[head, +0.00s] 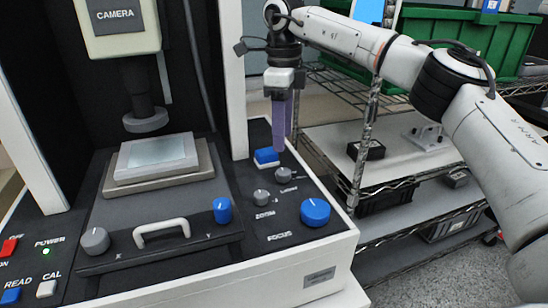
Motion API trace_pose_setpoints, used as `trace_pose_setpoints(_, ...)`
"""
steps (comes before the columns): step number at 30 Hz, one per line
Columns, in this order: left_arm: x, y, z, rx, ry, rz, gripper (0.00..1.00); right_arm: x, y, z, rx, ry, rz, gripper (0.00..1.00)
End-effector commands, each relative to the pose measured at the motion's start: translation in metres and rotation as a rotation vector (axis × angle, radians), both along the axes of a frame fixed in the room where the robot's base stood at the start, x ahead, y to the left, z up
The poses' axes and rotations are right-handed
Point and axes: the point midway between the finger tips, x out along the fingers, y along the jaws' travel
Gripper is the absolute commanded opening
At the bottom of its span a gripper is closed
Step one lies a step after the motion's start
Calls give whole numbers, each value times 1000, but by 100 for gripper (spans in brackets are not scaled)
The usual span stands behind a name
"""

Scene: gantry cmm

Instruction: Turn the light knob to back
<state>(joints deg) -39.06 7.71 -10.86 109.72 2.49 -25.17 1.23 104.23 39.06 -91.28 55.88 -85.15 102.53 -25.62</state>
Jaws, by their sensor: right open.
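The light knob (283,174) is a small grey knob on the right side of the machine's black panel, with a small white label just below it that is hard to read. My right gripper (281,143) points down above and slightly behind this knob, with purple fingers seen nearly edge-on. It is open, and its tips appear apart from the knob, though the exact gap is hard to judge. My left gripper is not in view.
A blue rocker-like control (266,156) lies just left of the fingertips. The grey zoom knob (261,196) and large blue focus knob (315,212) are nearer the front. The camera column (137,75) and stage (157,165) stand left; a wire shelf (395,165) stands right.

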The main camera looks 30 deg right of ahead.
Motion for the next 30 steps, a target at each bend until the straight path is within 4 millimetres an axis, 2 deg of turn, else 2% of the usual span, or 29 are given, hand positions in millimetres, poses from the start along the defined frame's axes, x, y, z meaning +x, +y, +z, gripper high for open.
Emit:
trace_pose_setpoints(9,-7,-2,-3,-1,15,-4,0,-2,-1,-60,-1,5,0,48)
trace_pose_setpoints(15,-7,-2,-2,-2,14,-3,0,-1,0,-84,1,2,-1,48)
trace_pose_setpoints(26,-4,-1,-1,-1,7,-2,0,-1,0,-91,1,1,-1,48)
trace_pose_setpoints(27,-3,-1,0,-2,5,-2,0,-1,0,-91,1,1,-1,46)
trace_pose_setpoints(30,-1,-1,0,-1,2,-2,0,-1,0,-91,1,1,-1,29)
